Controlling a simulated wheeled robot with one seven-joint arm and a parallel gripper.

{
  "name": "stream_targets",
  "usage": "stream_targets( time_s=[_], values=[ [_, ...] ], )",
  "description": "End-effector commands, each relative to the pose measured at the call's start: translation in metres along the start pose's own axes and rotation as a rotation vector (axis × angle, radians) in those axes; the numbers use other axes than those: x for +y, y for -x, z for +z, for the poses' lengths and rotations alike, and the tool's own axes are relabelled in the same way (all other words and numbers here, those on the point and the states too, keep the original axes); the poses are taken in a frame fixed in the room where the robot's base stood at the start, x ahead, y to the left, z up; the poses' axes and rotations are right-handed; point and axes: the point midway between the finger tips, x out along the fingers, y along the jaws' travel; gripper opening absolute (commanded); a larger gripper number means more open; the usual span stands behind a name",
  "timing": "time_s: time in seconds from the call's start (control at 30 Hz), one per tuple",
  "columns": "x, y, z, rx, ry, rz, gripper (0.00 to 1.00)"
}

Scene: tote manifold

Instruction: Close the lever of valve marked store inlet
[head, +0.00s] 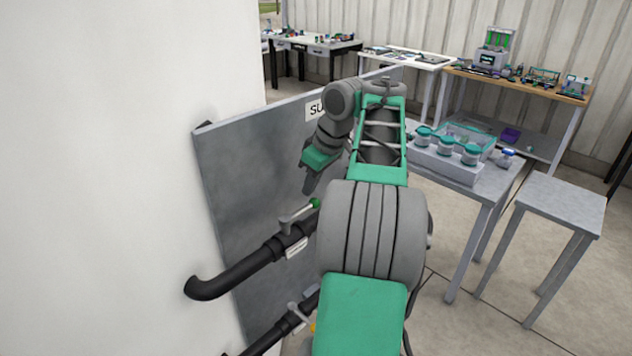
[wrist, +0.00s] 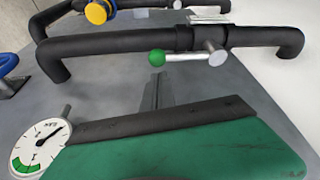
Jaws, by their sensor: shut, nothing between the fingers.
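A lever with a green knob (head: 315,203) sits on a valve of the upper black pipe (head: 250,268) in the head view. In the wrist view the lever (wrist: 185,56) lies roughly along its pipe (wrist: 125,42), knob to the left. A small label (head: 297,248) is by this valve; its text is too small to read, so I cannot tell which valve is store inlet. My gripper (head: 308,187) is shut and empty, just above the green knob in the head view. In the wrist view its fingertips (wrist: 158,76) are just below the knob, apparently apart from it.
A lower pipe (head: 270,338) has another lever (head: 300,315), partly hidden by my arm. The wrist view shows a yellow knob (wrist: 98,12), a blue handle (wrist: 8,66) and a gauge (wrist: 38,145). The grey panel (head: 245,180) stands behind the pipes. A table (head: 485,195) stands right.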

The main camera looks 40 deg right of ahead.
Motion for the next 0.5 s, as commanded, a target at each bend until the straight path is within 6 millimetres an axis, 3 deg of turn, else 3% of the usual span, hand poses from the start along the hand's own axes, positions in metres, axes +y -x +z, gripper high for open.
stream_targets(
  time_s=[0.17,0.5],
  values=[
    [0.0,-0.02,0.0,0.0,0.002,0.001,0.0],
    [0.0,-0.021,-0.001,0.0,0.001,0.001,0.0]
  ],
)
